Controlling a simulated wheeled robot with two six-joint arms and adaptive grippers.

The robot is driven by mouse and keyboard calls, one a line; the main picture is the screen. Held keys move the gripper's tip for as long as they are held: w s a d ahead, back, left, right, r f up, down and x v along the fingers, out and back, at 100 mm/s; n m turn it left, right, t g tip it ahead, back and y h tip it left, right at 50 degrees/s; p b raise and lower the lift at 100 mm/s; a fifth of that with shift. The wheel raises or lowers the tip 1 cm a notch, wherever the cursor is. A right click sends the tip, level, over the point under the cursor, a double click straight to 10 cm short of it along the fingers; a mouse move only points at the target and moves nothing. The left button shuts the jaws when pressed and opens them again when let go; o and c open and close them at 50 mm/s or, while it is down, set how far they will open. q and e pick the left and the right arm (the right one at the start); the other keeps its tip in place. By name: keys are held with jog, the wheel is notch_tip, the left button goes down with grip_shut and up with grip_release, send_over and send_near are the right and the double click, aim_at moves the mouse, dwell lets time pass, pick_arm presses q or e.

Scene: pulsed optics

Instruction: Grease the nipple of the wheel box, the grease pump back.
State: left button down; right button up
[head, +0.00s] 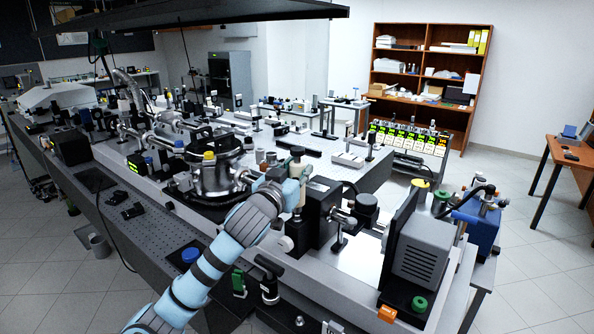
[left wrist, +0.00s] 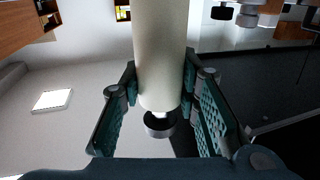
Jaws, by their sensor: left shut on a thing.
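My left gripper (head: 292,186) is shut on a cream cylinder, which looks like the grease pump (head: 297,168). It stands roughly upright with a dark green top, above the crowded optical table. In the left wrist view the cream body of the pump (left wrist: 162,55) fills the space between the two finger pads. A dark round end piece (left wrist: 160,124) on a thin light neck shows at its near end. A black box (head: 322,212) stands just right of and below the gripper; I cannot tell whether it is the wheel box. No grease nipple can be made out. My right gripper is out of view.
A round metal chamber (head: 219,179) stands left of the gripper. A grey finned unit (head: 420,252) stands at the right, near small posts. A blue-capped item (head: 190,256) and a green one (head: 238,280) are at the front edge. A dark shelf (head: 215,12) hangs overhead.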

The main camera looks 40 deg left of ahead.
pick_arm(q)
jog(key=shift+f+b, duration=0.6)
jog(key=shift+f, duration=0.35)
jog(key=shift+f, duration=0.3)
jog(key=c, duration=1.1)
grip_release()
jog(key=shift+s, duration=0.15)
jog(key=s+d+r+p, duration=0.1)
jog(key=s, duration=0.2)
jog(key=s+d+r+p, duration=0.1)
jog(key=s+p, duration=0.1)
jog(key=s, duration=0.2)
jog(key=s+d+r+p, duration=0.1)
jog(key=s+r+p, duration=0.1)
jog(key=s, duration=0.2)
jog(key=shift+s+d+r, duration=0.1)
jog(key=shift+s+d, duration=0.05)
